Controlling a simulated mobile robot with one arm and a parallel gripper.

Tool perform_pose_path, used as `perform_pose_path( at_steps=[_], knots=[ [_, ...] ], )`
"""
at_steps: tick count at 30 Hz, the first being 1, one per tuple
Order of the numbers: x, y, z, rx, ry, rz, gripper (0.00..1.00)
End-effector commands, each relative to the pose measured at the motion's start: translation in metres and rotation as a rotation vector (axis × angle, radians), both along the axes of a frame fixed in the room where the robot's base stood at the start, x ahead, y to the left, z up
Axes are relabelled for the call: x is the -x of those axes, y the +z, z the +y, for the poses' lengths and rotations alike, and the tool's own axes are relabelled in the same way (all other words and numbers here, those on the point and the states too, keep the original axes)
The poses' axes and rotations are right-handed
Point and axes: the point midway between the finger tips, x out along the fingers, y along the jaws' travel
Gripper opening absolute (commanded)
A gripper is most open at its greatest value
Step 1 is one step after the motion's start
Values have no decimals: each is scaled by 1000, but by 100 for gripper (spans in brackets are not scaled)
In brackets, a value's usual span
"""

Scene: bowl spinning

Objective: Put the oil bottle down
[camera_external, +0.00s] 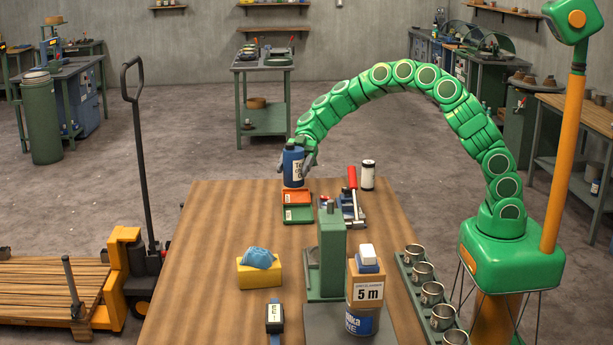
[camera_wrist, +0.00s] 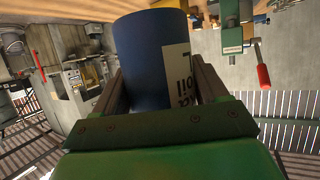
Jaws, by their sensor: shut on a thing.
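The oil bottle (camera_external: 293,168) is dark blue with a white label and a dark top. In the external view it is upright at the far edge of the wooden table (camera_external: 215,215), behind the red tray. I cannot tell whether its base touches the table. My gripper (camera_external: 305,158) is shut on the bottle near its upper part. In the wrist view the bottle (camera_wrist: 152,60) fills the space between my two fingers (camera_wrist: 158,92), its label partly readable as "oil".
A red tray (camera_external: 297,197) and a green tray (camera_external: 298,215) lie just in front of the bottle. A green press (camera_external: 331,250) is nearer. The table's left side is clear.

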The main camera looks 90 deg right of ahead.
Motion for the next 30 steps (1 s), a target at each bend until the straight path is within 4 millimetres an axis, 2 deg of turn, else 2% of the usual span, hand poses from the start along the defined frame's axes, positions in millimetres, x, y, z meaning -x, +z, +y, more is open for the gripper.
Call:
perform_pose_path(
  at_steps=[23,30],
  knots=[
    [-78,-36,-10,3,0,-1,28],
    [-94,-58,-13,2,-1,0,28]
  ],
)
